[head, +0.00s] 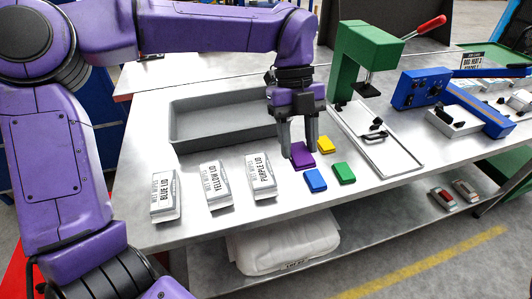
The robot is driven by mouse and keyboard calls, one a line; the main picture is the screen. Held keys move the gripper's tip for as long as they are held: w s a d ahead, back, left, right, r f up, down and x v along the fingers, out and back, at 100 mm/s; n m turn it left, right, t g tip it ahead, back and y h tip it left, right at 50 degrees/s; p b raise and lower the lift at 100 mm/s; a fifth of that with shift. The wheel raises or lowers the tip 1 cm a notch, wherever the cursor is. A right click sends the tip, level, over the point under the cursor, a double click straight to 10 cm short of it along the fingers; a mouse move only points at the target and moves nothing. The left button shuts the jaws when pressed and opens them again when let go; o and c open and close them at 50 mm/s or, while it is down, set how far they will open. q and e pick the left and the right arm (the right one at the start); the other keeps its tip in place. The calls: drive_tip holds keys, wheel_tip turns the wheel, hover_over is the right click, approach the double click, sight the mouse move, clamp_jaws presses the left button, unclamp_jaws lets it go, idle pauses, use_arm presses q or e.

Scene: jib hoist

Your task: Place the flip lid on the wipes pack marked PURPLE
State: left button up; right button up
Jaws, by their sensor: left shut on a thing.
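The wipes pack marked PURPLE LID (261,175) lies on the steel table, rightmost in a row of white packs. A purple flip lid (301,158) is under my left gripper (298,146), to the right of that pack. The gripper points down and is shut on the purple lid, which is at or very near the table top; I cannot tell if it touches. The fingers hide part of the lid. My right gripper is not in view.
The packs marked YELLOW LID (216,187) and BLUE LID (165,197) lie further left. Blue (315,181), green (344,173) and yellow (326,145) lids lie close by. A grey tray (180,134) stands behind; a green press (357,55) is at the back right.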

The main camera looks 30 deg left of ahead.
use_arm(q)
drive_tip(key=a+f+p, duration=0.1)
drive_tip(key=a+p, duration=0.1)
drive_tip(key=a, duration=0.4)
hover_over(260, 170)
drive_tip(key=w, duration=0.1)
drive_tip(key=f, duration=0.6)
drive_tip(key=shift+a+f+p, duration=0.2)
drive_tip(key=shift+f+p, duration=0.05)
drive_tip(key=shift+p, duration=0.05)
drive_tip(key=f, duration=0.3)
drive_tip(key=shift+s+a+f, duration=0.1)
drive_tip(key=shift+a+f, duration=0.25)
drive_tip(key=shift+a, duration=0.05)
drive_tip(key=shift+f, duration=0.1)
drive_tip(key=shift+d+f, duration=0.1)
drive_tip(key=o, duration=1)
drive_tip(key=shift+r, duration=0.25)
drive_tip(key=shift+w+r, duration=0.25)
drive_tip(key=shift+r, duration=0.05)
drive_tip(key=v, duration=1.1)
drive_tip(key=shift+a+r, duration=0.1)
drive_tip(key=shift+a, duration=0.1)
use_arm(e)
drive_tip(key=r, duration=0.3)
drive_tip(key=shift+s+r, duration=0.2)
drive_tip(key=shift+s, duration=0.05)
